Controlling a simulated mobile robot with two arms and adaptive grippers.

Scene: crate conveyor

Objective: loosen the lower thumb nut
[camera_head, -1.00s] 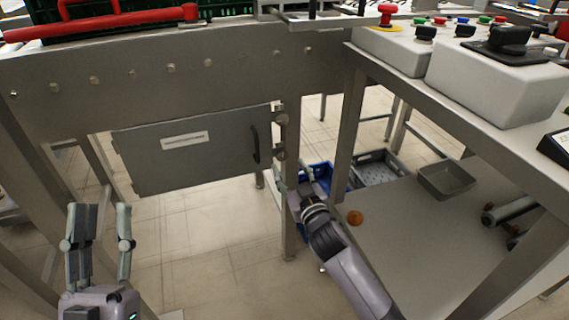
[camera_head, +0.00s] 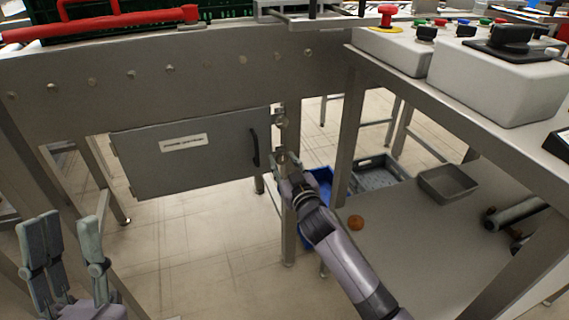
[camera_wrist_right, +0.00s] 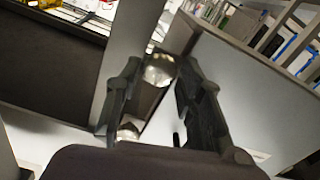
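Two metal thumb nuts sit on the post right of the grey cabinet door: the upper nut (camera_head: 282,121) and the lower nut (camera_head: 281,156). My right gripper (camera_head: 284,163) is at the lower nut, reaching up from the lower right. In the right wrist view its two dark fingers (camera_wrist_right: 160,78) stand apart, with a shiny round nut (camera_wrist_right: 158,71) between the tips. Another nut (camera_wrist_right: 128,132) shows nearer the palm. I cannot tell whether the fingers touch the nut. My left gripper (camera_head: 68,245) is open and empty at the lower left.
The cabinet door (camera_head: 190,155) with a dark handle (camera_head: 254,147) is closed. A blue crate (camera_head: 318,185) and a grey tray (camera_head: 448,182) stand behind and right of my right arm. An orange ball (camera_head: 355,222) lies on the low shelf. The floor below the cabinet is clear.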

